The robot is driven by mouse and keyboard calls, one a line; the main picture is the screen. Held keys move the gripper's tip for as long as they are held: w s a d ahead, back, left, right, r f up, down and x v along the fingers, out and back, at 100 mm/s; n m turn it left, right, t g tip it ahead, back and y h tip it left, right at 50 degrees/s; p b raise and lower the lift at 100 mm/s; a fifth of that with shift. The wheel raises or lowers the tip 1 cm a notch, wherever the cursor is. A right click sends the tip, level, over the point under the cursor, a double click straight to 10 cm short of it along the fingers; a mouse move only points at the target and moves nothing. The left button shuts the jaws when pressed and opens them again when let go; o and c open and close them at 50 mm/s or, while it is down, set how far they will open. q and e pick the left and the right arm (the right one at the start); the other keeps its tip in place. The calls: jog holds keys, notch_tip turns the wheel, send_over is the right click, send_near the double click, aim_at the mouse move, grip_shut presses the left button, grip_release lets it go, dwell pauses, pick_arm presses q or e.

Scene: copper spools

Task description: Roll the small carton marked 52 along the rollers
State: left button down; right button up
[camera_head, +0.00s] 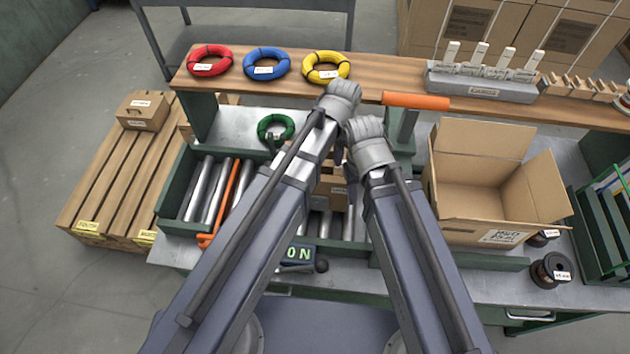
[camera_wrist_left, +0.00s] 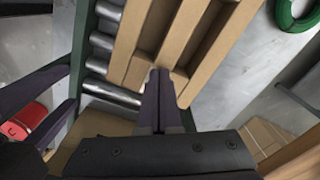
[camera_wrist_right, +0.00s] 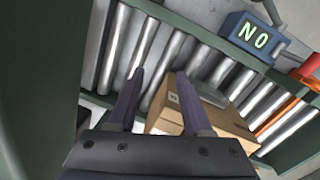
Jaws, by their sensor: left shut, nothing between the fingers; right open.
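A small brown carton (camera_head: 332,192) sits on the roller conveyor (camera_head: 318,228), mostly hidden behind my arms in the head view. In the right wrist view the carton (camera_wrist_right: 215,118) rests on the metal rollers. I cannot read its number.
An ON sign (camera_head: 300,253) stands at the conveyor's front. A green coil (camera_head: 275,127) lies behind. An open box (camera_head: 490,205) stands at right. The shelf (camera_head: 285,84) holds red, blue and yellow coils.

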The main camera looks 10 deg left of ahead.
pick_arm(q)
jog(key=a, duration=2.5)
jog(key=shift+s+a+f, duration=0.15)
jog(key=shift+s+a, duration=0.05)
jog(key=shift+a, duration=0.1)
dwell(1.2)
dwell(0.4)
notch_tip(320, 180, up, 8)
jog(key=p, duration=0.7)
jog(key=shift+w+p, duration=0.2)
jog(key=shift+p, duration=0.15)
